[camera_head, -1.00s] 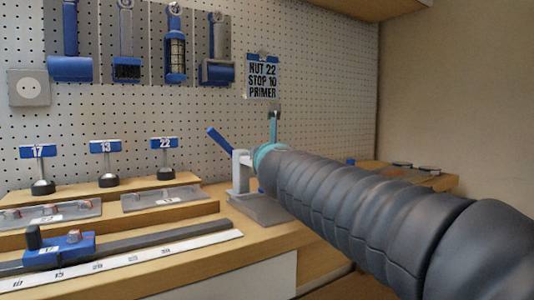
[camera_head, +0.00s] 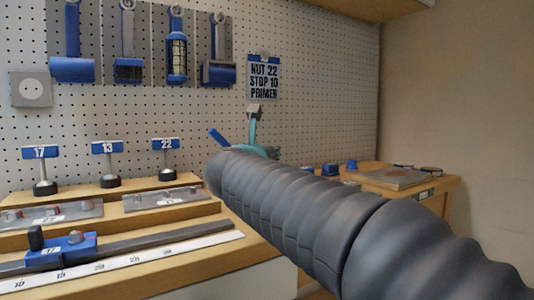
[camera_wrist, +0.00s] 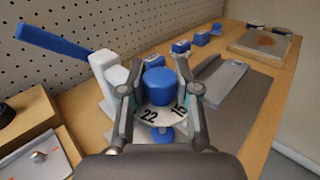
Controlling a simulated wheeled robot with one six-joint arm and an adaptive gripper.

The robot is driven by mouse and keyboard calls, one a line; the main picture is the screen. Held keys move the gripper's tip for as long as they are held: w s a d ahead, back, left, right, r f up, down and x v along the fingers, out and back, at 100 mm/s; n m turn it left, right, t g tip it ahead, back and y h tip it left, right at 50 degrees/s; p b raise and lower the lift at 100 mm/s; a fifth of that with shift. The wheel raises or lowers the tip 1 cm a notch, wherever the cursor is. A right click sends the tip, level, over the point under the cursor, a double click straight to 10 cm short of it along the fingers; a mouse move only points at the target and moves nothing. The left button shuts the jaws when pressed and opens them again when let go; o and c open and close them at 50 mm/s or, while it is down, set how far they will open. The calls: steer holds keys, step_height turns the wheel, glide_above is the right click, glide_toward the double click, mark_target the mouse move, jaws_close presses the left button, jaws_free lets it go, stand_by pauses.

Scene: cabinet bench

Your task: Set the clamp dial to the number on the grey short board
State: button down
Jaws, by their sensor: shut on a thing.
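The clamp dial (camera_wrist: 160,118) is a pale disc under a round blue knob (camera_wrist: 159,86) in the wrist view. Its front edge shows 22 at left and a number like 15 or 16 at right. My gripper (camera_wrist: 160,92) has a finger on each side of the knob and is shut on it. The white clamp body (camera_wrist: 107,76) with its long blue lever (camera_wrist: 55,43) stands to the left. A flat grey board (camera_wrist: 222,83) lies to the right; I read no number on it.
A pegboard sign (camera_head: 264,82) reads NUT 22, STOP 10, PRIMER. Pegs labelled 17, 13 and 22 (camera_head: 165,145) stand on the left shelf. Grey plates (camera_head: 163,200) and a blue sliding stop (camera_head: 62,250) on a rail lie below. Blue blocks (camera_wrist: 201,39) stand behind the dial.

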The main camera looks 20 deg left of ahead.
steer(key=c, duration=0.8)
jaws_free()
steer(key=s, duration=1.2)
steer(key=shift+d, duration=0.35)
